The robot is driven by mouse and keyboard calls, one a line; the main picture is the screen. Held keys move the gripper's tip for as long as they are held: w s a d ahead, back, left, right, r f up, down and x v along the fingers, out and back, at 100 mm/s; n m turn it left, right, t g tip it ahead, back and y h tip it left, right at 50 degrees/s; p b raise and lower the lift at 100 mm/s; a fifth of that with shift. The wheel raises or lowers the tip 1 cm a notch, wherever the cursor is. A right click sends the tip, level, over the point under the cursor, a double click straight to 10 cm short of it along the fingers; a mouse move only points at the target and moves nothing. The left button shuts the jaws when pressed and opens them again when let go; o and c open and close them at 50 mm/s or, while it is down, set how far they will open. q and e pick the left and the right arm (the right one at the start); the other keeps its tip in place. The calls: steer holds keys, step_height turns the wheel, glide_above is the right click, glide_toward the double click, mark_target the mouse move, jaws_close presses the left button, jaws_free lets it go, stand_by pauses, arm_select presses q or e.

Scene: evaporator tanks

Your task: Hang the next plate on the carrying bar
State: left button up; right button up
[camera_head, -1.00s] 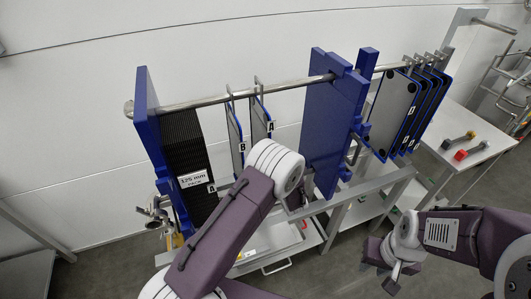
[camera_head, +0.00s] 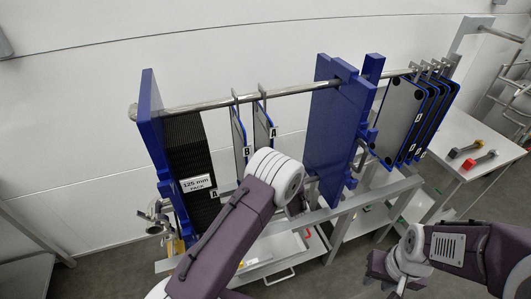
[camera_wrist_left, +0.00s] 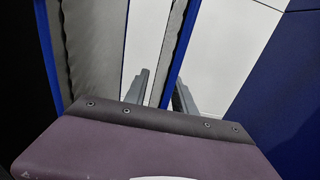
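The carrying bar (camera_head: 207,102) runs from the blue end plate (camera_head: 152,120) at left through the thick blue plate (camera_head: 333,130) to the right. Plates marked B (camera_head: 238,125) and A (camera_head: 261,125) hang on it by hooks, apart from each other. Several grey plates with blue edges (camera_head: 397,108) hang on the bar's right part. My left arm hides its gripper in the head view. In the left wrist view my left gripper (camera_wrist_left: 161,92) has its fingers apart, with a plate's blue edge (camera_wrist_left: 178,58) between them. My right gripper (camera_head: 390,276) is low at right, its fingers unclear.
A black plate pack (camera_head: 185,145) labelled 125 mm stands against the left end plate. A grey frame and trays lie below the bar. A white table (camera_head: 450,130) at right carries tools with red and yellow ends (camera_head: 468,157). The wall behind is bare.

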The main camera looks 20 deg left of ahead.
arm_select(q)
steer(key=b+v, duration=0.2)
steer(key=v, duration=0.7)
